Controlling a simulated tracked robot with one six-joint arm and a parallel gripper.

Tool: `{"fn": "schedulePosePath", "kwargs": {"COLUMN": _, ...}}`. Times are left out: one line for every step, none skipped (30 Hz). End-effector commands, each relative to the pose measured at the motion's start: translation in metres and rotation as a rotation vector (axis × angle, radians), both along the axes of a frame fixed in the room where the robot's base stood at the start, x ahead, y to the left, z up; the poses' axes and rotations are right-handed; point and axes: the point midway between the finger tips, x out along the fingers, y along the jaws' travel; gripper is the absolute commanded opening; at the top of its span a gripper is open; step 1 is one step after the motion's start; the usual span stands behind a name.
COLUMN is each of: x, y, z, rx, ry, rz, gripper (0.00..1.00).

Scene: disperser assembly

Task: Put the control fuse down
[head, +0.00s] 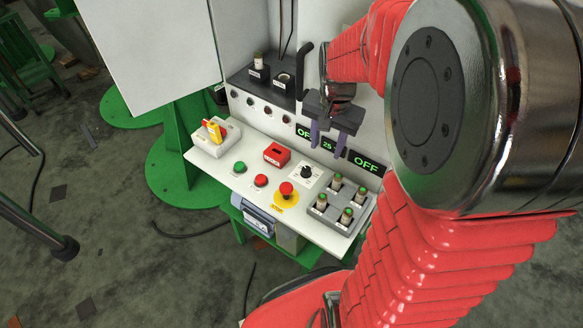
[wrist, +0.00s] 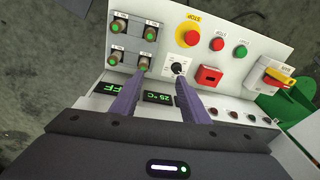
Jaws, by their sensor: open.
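My gripper (head: 327,142) is open, with nothing visible between its two purple fingers. It hangs over the back of the white console (head: 232,181), in front of the dark displays. In the wrist view its fingers (wrist: 159,82) point toward the console's dial. Several green-topped fuses stand upright in a grey block (head: 331,219) at the console's right end; one fuse (head: 347,216) is at its near right. The block is upper left in the wrist view (wrist: 132,44). Another pale fuse (head: 258,61) stands in a black holder (head: 263,84) on the back ledge. I cannot tell which is the control fuse.
A red emergency button (head: 286,188), a black dial (head: 307,172), a red box (head: 277,154) and a yellow-red switch (head: 214,131) rise from the console. A black handle (head: 302,68) stands beside the holder. An open white door (head: 153,45) is at left.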

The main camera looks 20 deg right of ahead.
Motion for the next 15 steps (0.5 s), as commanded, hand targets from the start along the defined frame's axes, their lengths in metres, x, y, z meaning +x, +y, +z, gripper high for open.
{"fn": "schedulePosePath", "kwargs": {"x": -0.003, "y": 0.01, "z": 0.011, "rx": -0.011, "ry": -0.02, "rz": 0.043, "gripper": 0.41}}
{"fn": "schedulePosePath", "kwargs": {"x": -0.005, "y": 0.015, "z": 0.016, "rx": -0.016, "ry": -0.028, "rz": 0.069, "gripper": 0.41}}
{"fn": "schedulePosePath", "kwargs": {"x": -0.008, "y": 0.023, "z": 0.023, "rx": -0.024, "ry": -0.041, "rz": 0.104, "gripper": 0.41}}
{"fn": "schedulePosePath", "kwargs": {"x": -0.01, "y": 0.028, "z": 0.028, "rx": -0.03, "ry": -0.049, "rz": 0.129, "gripper": 0.41}}
{"fn": "schedulePosePath", "kwargs": {"x": -0.013, "y": 0.033, "z": 0.033, "rx": -0.035, "ry": -0.058, "rz": 0.155, "gripper": 0.41}}
{"fn": "schedulePosePath", "kwargs": {"x": -0.016, "y": 0.04, "z": 0.039, "rx": -0.043, "ry": -0.071, "rz": 0.189, "gripper": 0.41}}
{"fn": "schedulePosePath", "kwargs": {"x": -0.019, "y": 0.045, "z": 0.044, "rx": -0.048, "ry": -0.078, "rz": 0.215, "gripper": 0.41}}
{"fn": "schedulePosePath", "kwargs": {"x": -0.022, "y": 0.05, "z": 0.048, "rx": -0.055, "ry": -0.088, "rz": 0.24, "gripper": 0.41}}
{"fn": "schedulePosePath", "kwargs": {"x": -0.026, "y": 0.057, "z": 0.054, "rx": -0.063, "ry": -0.1, "rz": 0.275, "gripper": 0.41}}
{"fn": "schedulePosePath", "kwargs": {"x": -0.03, "y": 0.062, "z": 0.058, "rx": -0.069, "ry": -0.109, "rz": 0.299, "gripper": 0.41}}
{"fn": "schedulePosePath", "kwargs": {"x": -0.033, "y": 0.067, "z": 0.062, "rx": -0.075, "ry": -0.117, "rz": 0.326, "gripper": 0.41}}
{"fn": "schedulePosePath", "kwargs": {"x": -0.037, "y": 0.073, "z": 0.067, "rx": -0.084, "ry": -0.13, "rz": 0.359, "gripper": 0.41}}
{"fn": "schedulePosePath", "kwargs": {"x": -0.041, "y": 0.077, "z": 0.071, "rx": -0.09, "ry": -0.139, "rz": 0.385, "gripper": 0.41}}
{"fn": "schedulePosePath", "kwargs": {"x": -0.044, "y": 0.082, "z": 0.074, "rx": -0.096, "ry": -0.148, "rz": 0.41, "gripper": 0.41}}
{"fn": "schedulePosePath", "kwargs": {"x": -0.049, "y": 0.088, "z": 0.079, "rx": -0.106, "ry": -0.16, "rz": 0.443, "gripper": 0.41}}
